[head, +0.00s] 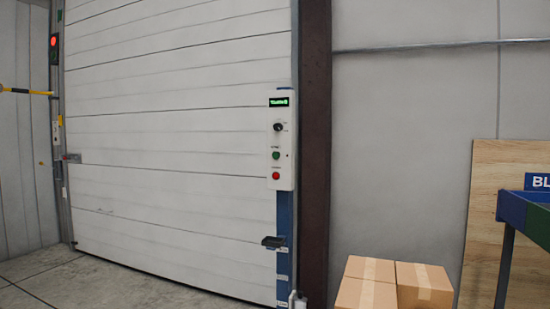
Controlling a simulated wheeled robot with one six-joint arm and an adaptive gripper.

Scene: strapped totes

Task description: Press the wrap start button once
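A white control panel (282,140) stands upright on a blue post in front of a large roller door. On it, from top to bottom, are a small lit green display (279,102), a black knob (278,127), a green button (276,155) and a red button (276,176). The labels beside the buttons are too small to read, so I cannot tell which one is marked wrap start. My gripper is not in view.
Taped cardboard boxes (366,292) sit at the lower right, beside a wooden board (478,215) and a blue and green table or rack (525,215). A black bracket (273,242) juts from the blue post (285,225). Grey floor (130,285) is open at left.

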